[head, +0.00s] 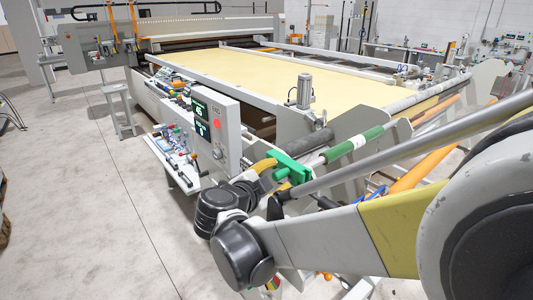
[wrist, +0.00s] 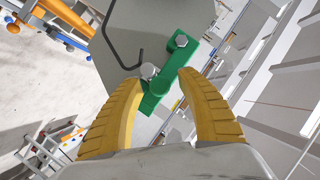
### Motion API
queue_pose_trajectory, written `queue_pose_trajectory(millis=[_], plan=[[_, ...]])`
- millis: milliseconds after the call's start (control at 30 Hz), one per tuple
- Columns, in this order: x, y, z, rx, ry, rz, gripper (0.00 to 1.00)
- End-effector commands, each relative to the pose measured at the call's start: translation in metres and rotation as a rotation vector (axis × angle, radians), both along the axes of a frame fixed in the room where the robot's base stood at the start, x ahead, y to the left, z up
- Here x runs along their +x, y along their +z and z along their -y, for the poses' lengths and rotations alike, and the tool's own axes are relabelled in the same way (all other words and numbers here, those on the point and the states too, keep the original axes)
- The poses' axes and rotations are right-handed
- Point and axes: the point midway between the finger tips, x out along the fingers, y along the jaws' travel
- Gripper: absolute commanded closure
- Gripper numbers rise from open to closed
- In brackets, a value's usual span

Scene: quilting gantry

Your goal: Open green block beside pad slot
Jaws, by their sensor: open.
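The green block (head: 293,168) sits at the near corner of the machine, at the end of a roller. In the head view my gripper (head: 270,168) is right at the block, partly hidden by my arm. I cannot make out a pad slot.
A bent black rod (wrist: 122,50) stands on the plate left of the block. A control panel (head: 212,130) and a cluttered tool shelf (head: 172,142) are left of my gripper. A green-banded roller (head: 350,146) runs close on the right.

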Motion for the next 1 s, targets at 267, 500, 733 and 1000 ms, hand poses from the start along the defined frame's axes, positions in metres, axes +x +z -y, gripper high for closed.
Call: queue_pose_trajectory(millis=[267,500,733,1000], plan=[[0.0039,-0.0008,0.0025,0.0,0.0,0.0,0.55],[0.0038,-0.0007,0.0024,0.0,0.0,0.0,1.0],[0.0038,-0.0006,0.0022,-0.001,0.002,0.0,1.0],[0.0046,0.0046,0.0018,-0.026,0.001,-0.033,1.0]])
